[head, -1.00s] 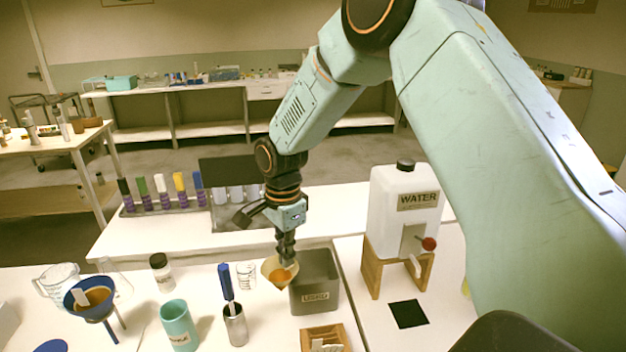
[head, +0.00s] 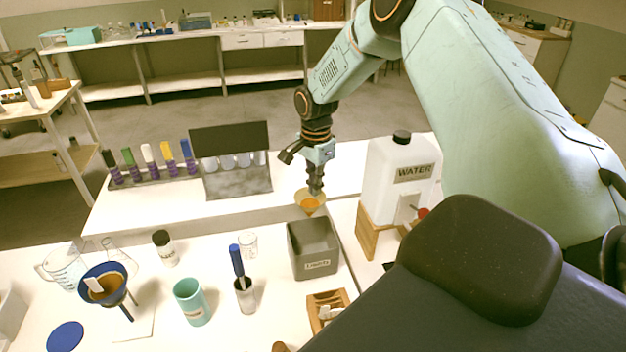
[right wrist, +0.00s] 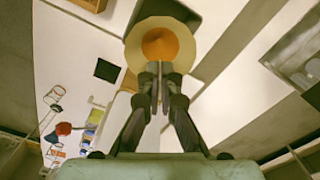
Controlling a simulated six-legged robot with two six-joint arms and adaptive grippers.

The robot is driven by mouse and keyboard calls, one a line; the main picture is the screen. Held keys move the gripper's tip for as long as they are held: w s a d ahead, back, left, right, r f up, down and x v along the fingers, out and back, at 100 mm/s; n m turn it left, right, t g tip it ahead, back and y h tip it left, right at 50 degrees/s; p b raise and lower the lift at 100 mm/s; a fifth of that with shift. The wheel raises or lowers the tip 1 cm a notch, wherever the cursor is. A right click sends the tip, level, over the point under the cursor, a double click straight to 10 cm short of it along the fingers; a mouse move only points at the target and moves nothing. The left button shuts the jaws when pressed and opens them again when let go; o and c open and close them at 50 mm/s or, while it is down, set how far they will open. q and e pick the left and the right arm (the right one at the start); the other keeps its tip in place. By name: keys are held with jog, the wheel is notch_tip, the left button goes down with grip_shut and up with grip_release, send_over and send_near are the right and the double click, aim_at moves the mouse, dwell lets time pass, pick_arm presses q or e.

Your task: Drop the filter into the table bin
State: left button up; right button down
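The filter (head: 310,203) is a pale paper cone with orange-brown contents. My right gripper (head: 315,188) is shut on its rim and holds it up; the right wrist view also shows the filter (right wrist: 188,58) at the closed fingertips (right wrist: 160,85). The table bin (head: 314,264) is a grey, open-topped square box with a label on its front. In the head view the filter shows just above the bin's back rim, apart from the bin's opening. The bin's visible inside looks empty. My left gripper is not in view.
A white water tank (head: 394,180) on a wooden stand is right of the bin. A wooden box (head: 327,305) is in front. A metal cup with a blue-handled tool (head: 245,298), a teal cup (head: 191,303) and a blue funnel (head: 104,282) stand left. A dark-backed rack (head: 232,165) stands behind.

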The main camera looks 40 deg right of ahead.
aim_at(316, 200)
jog(key=f, duration=0.1)
jog(key=d+f+b, duration=0.1)
jog(key=f+b, duration=0.1)
jog(key=shift+w+d+f, duration=0.15)
jog(key=shift+d+f, duration=0.25)
jog(key=shift+f+b, duration=0.3)
jog(key=shift+b, duration=0.15)
jog(key=shift+s+a+f+b, duration=0.25)
jog(key=shift+a+f+b, duration=0.15)
jog(key=shift+a+b, duration=0.5)
jog(key=shift+w+d+f+b, duration=0.15)
jog(key=shift+f+b, duration=0.15)
jog(key=shift+b, duration=0.15)
pick_arm(q)
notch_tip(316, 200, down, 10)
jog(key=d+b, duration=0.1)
jog(key=b, duration=0.3)
pick_arm(e)
jog(key=shift+w+d+f, duration=0.1)
jog(key=shift+d+f, duration=0.05)
jog(key=shift+f, duration=1.5)
jog(key=shift+s+d+f, duration=0.1)
jog(key=shift+d+f, duration=0.05)
jog(key=shift+f, duration=1.5)
jog(key=shift+w+d+f, duration=0.1)
jog(key=shift+d+f, duration=0.05)
jog(key=shift+f, duration=1.5)
